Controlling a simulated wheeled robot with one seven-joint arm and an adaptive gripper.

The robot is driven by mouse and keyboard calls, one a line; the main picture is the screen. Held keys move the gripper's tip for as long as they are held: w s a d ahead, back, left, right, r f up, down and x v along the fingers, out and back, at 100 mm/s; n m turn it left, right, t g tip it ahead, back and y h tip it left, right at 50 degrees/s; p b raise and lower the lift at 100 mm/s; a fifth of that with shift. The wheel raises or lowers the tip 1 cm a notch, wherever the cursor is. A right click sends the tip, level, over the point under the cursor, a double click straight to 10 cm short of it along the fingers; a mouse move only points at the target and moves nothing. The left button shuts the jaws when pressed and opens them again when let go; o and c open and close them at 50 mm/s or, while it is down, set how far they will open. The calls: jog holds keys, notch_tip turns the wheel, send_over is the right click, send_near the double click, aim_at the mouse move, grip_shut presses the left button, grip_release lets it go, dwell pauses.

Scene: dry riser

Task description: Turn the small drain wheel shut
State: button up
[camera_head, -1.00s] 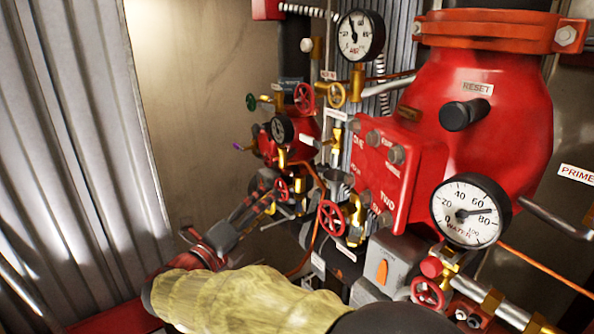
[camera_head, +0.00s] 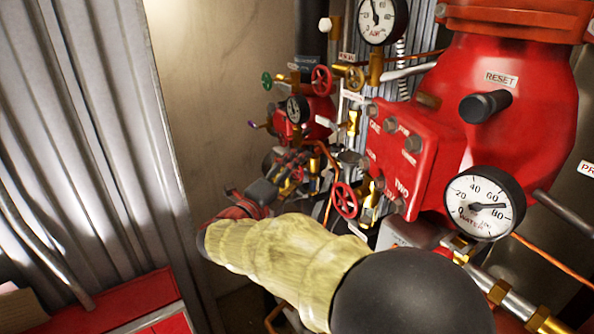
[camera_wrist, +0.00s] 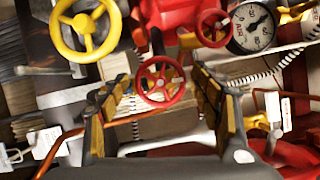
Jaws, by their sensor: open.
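A small red handwheel (camera_wrist: 162,82) shows between my gripper's fingertips in the wrist view. It is the likely drain wheel, though I see no readable label on it. My gripper (camera_wrist: 162,95) is open, with one finger on each side of the wheel in the picture. I cannot tell whether either finger touches it or how deep the wheel sits. In the head view my gripper (camera_head: 297,168) is at the lower left of the valve cluster. Its fingers partly hide a small red wheel there.
Close by are another red wheel (camera_head: 344,200), an upper red wheel (camera_head: 322,80), a yellow wheel (camera_wrist: 86,30) and a dial gauge (camera_wrist: 253,27). Copper pipe (camera_wrist: 60,150) runs left of the fingers. The red valve body (camera_head: 515,120) stands right; corrugated wall (camera_head: 90,120) is left.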

jog(key=shift+c, duration=1.4)
jog(key=c, duration=0.9)
